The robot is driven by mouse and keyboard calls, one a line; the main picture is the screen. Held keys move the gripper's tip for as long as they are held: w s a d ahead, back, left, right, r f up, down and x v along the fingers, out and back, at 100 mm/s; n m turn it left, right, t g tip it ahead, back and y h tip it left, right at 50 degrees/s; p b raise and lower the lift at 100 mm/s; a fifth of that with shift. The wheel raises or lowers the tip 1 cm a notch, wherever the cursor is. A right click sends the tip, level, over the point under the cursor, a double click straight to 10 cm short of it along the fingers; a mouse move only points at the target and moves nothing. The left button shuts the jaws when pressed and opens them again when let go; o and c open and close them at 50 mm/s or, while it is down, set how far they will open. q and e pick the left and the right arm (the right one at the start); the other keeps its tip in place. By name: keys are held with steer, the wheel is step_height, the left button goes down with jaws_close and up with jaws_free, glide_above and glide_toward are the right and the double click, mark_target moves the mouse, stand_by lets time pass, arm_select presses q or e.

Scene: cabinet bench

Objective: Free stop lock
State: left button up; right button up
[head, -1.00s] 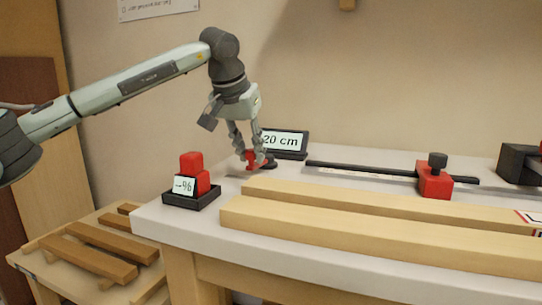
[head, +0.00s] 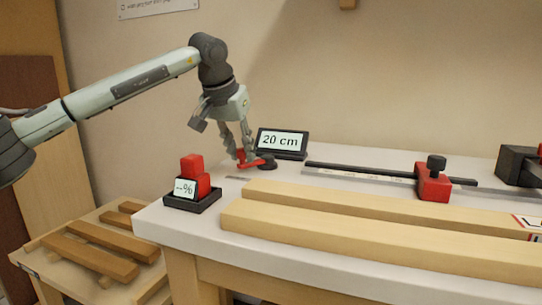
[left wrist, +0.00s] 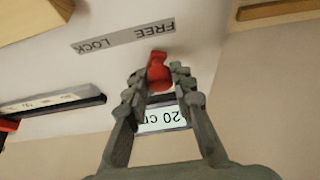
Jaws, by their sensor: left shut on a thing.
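The stop lock is a red lever (head: 252,163) on a dark round base (head: 267,162) at the left of the bench. My left gripper (head: 240,155) reaches down from above and is shut on the lever's outer part. In the left wrist view the red lever (left wrist: 158,72) sits between my fingertips (left wrist: 158,82). Its tip points near the word FREE on a grey FREE/LOCK label (left wrist: 124,38). The lever's base is hidden there by the fingers. My right gripper is not in view.
A display reading 20 cm (head: 283,142) stands behind the lever. A black tray (head: 190,206) with red blocks is at the front left. A dark rail (head: 340,168) with a red clamp stop (head: 433,182) runs right. Two long boards (head: 350,200) lie in front.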

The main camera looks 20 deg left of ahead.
arm_select(q)
steer(key=shift+o, duration=0.2)
steer(key=shift+w+a+p, duration=0.25)
steer(key=shift+a+p, duration=0.1)
steer(key=shift+p, duration=0.1)
steer(key=shift+c, duration=0.2)
steer(key=o, duration=0.8)
step_height(320, 180, up, 9)
steer(key=p, duration=0.8)
